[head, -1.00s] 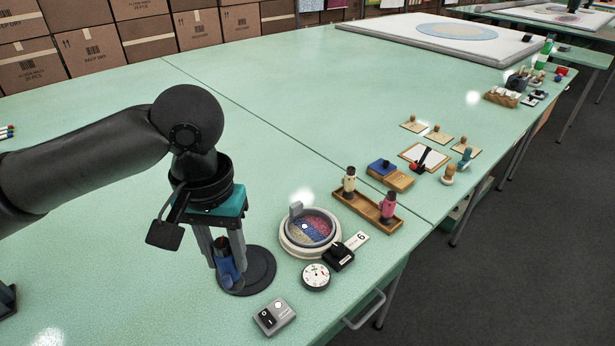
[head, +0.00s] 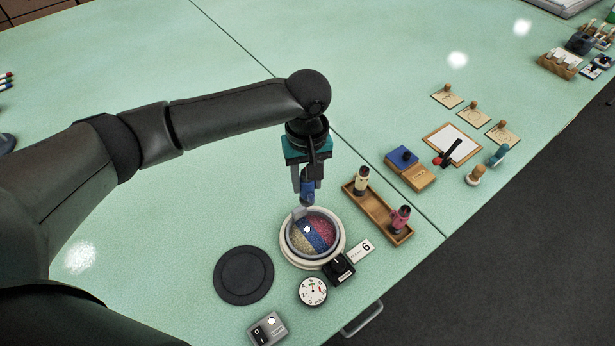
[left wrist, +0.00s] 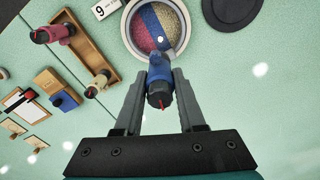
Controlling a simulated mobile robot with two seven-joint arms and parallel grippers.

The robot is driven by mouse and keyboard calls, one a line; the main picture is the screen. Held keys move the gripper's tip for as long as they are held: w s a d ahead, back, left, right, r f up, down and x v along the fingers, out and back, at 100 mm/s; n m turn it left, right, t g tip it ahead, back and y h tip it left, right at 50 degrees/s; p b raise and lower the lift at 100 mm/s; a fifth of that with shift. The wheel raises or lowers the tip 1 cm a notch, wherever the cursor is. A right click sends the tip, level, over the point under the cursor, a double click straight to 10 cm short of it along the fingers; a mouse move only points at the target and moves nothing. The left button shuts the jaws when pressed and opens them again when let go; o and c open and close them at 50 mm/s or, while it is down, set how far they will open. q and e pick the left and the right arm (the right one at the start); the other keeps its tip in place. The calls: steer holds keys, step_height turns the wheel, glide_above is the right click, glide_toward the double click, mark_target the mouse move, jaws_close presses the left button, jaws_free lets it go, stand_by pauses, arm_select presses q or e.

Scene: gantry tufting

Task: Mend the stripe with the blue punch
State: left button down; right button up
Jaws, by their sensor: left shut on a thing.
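My left gripper (head: 307,188) is shut on the blue punch (head: 307,190) and holds it upright above the far rim of the round hoop (head: 286,238). In the left wrist view the blue punch (left wrist: 159,78) sits between both fingers, its tip end toward the hoop (left wrist: 133,45). The stripe (head: 314,234) is a blue band between a red and a yellow field, with a small white spot (head: 306,229) on it. The stripe also shows in the left wrist view (left wrist: 153,20). Whether the punch tip touches anything is hidden. My right gripper is not in view.
An empty dark round pad (head: 243,275) lies left of the hoop. A wooden tray (head: 376,215) holds a cream punch (head: 361,181) and a pink punch (head: 400,218).

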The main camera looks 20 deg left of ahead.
mark_target(307, 199)
arm_select(q)
steer(key=f+n+p, duration=0.1)
steer(key=p, duration=0.1)
steer(key=f+n+p, duration=0.1)
steer(key=f+p, duration=0.1)
steer(key=shift+s+d, duration=0.2)
steer(key=shift+s, duration=0.15)
steer(key=shift+s+f, duration=0.15)
steer(key=shift+f, duration=0.25)
steer(key=shift+s+f+n+p, duration=0.1)
steer(key=shift+f+n+p, duration=0.2)
steer(key=shift+f+p, duration=0.15)
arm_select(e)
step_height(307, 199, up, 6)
arm_select(q)
steer(key=shift+f+b, duration=0.6)
steer(key=shift+b, duration=0.2)
step_height(307, 199, down, 5)
steer(key=b, duration=0.6)
steer(key=shift+r+b, duration=0.1)
steer(key=shift+b, duration=0.3)
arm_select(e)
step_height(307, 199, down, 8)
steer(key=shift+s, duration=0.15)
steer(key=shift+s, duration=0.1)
arm_select(q)
steer(key=shift+f, duration=0.55)
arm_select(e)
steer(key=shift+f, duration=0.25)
